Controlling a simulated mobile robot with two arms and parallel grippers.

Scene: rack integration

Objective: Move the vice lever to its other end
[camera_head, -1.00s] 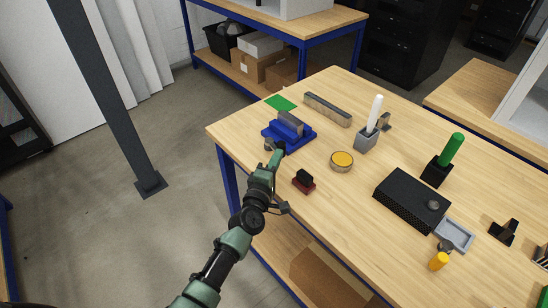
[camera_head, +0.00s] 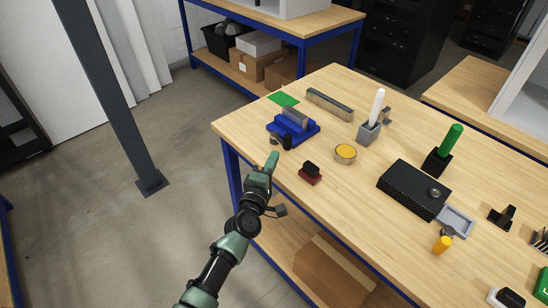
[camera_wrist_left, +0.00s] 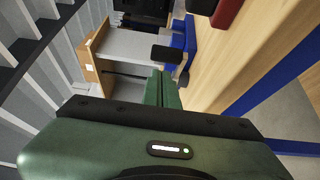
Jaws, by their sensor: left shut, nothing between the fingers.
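The blue vice (camera_head: 304,137) with grey jaws stands near the table's left front corner. Its lever has dark knobs (camera_head: 287,142) on the side facing me; in the wrist view, a black knob (camera_wrist_left: 165,54) sticks out beside the blue vice body (camera_wrist_left: 190,42). My left gripper (camera_head: 273,157) is shut and empty, just in front of the lever at the table edge, with a small visible gap. Its green fingers are together in the wrist view (camera_wrist_left: 163,76). The lever's bar is too small to read clearly. My right gripper is not in view.
A red and black block (camera_head: 310,173) and a round yellow-topped tin (camera_head: 345,153) stand right of the gripper. A grey bar (camera_head: 330,104) and a green mat (camera_head: 284,98) lie behind the vice. The wooden table top (camera_head: 290,205) is clear along the front edge.

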